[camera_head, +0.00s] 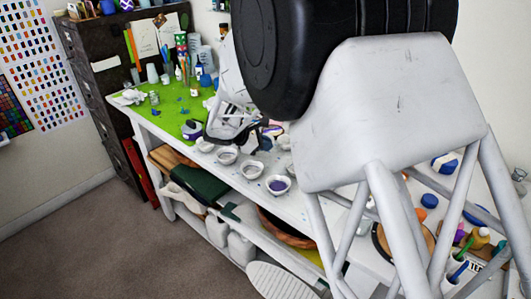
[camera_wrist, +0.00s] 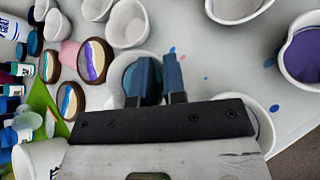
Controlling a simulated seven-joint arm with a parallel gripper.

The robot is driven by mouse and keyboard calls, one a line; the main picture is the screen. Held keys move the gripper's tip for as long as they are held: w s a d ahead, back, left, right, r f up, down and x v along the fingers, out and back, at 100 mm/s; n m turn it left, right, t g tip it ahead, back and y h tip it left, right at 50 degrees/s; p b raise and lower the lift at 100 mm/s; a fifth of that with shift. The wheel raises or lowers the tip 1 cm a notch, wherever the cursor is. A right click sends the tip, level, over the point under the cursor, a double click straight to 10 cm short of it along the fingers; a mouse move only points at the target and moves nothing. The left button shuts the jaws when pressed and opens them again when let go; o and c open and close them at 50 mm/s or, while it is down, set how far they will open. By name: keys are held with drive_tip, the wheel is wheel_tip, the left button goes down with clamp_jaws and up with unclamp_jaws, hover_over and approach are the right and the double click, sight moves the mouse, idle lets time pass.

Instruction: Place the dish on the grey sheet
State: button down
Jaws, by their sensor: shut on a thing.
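My gripper (camera_wrist: 163,76) shows in the wrist view with two blue fingers close together. I cannot tell whether the dish is clear of the surface. In the head view my arm's end hangs over the middle of the white table, and the fingertips and held dish are hard to make out.
Several white bowls stand along the table's front edge, one with purple inside (camera_head: 278,185), also in the wrist view (camera_wrist: 303,56). A green mat (camera_head: 172,104) with bottles and tools covers the table's far end. Round coasters (camera_wrist: 95,60) and white cups (camera_wrist: 127,22) crowd the gripper's left.

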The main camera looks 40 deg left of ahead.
drive_tip(key=shift+f, duration=1.9)
drive_tip(key=c, duration=1.5)
unclamp_jaws()
drive_tip(key=shift+o, duration=0.2)
drive_tip(key=v, duration=1.2)
